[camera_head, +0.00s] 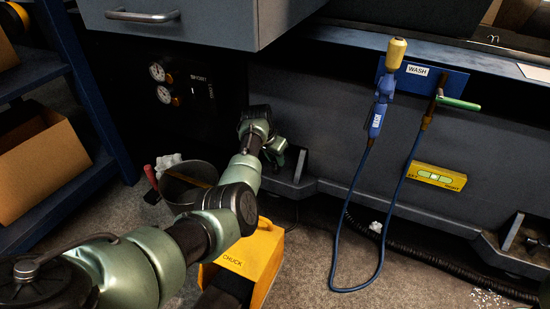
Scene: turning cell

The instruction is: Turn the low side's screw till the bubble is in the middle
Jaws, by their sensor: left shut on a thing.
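My left arm reaches in from the left. Its gripper (277,147) is at the left foot bracket (291,187) of the machine, shut on what seems to be the screw there; the screw itself is mostly hidden behind the gripper. The yellow level (454,181) is on the machine's front panel, with a pale green vial (436,177) in its middle. The bubble is too small to place surely. A second foot bracket with a screw (514,233) is at the far right, with no gripper near it. My right gripper is out of view.
A yellow CHUCK box (262,262) and a grey bucket (184,190) stand on the floor by my left arm. A blue hose (384,222) hangs from the WASH panel (450,83). A drawer (190,22) overhangs above. A blue shelf (85,85) is at left.

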